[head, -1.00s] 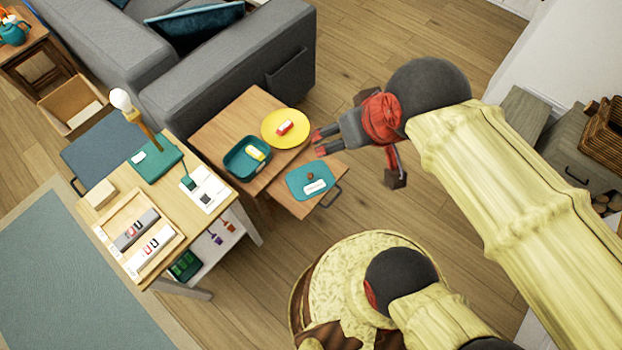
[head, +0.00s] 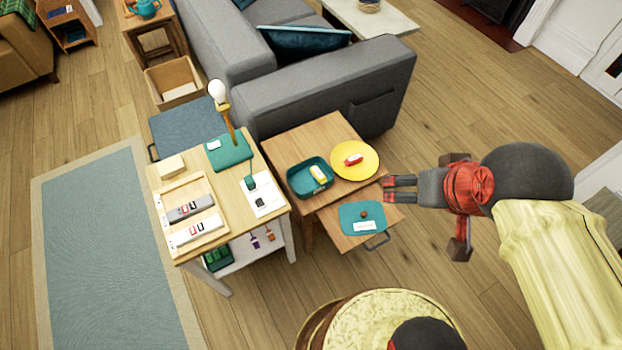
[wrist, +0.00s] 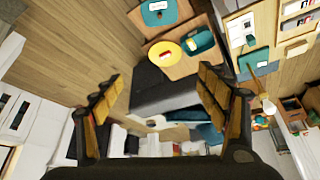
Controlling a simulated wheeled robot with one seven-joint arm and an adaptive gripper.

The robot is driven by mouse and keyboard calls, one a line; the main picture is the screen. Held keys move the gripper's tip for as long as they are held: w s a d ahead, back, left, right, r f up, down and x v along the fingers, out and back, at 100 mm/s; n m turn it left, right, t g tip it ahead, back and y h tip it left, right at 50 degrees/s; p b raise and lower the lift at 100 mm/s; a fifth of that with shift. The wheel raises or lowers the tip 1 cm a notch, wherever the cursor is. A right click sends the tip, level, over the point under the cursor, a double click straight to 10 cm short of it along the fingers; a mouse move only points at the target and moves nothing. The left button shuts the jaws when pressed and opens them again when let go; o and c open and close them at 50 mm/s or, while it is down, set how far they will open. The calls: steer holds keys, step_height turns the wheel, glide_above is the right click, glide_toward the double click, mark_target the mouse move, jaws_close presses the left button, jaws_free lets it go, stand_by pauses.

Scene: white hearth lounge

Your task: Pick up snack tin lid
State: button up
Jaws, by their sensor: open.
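A teal open tin (head: 297,183) holding a yellow item stands on the tabletop. My gripper (head: 388,188) is open and empty, to the right of the table in the head view and apart from the lid. In the wrist view my gripper (wrist: 158,90) has its fingers spread wide.
A yellow plate (head: 368,164) with a red item sits beside the tin on the wooden table (head: 286,142). A desk (head: 228,215) with trays and a lamp stands left of it. A grey sofa (head: 350,85) is behind. Bare floor lies to the right and front.

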steer(key=shift+c, duration=1)
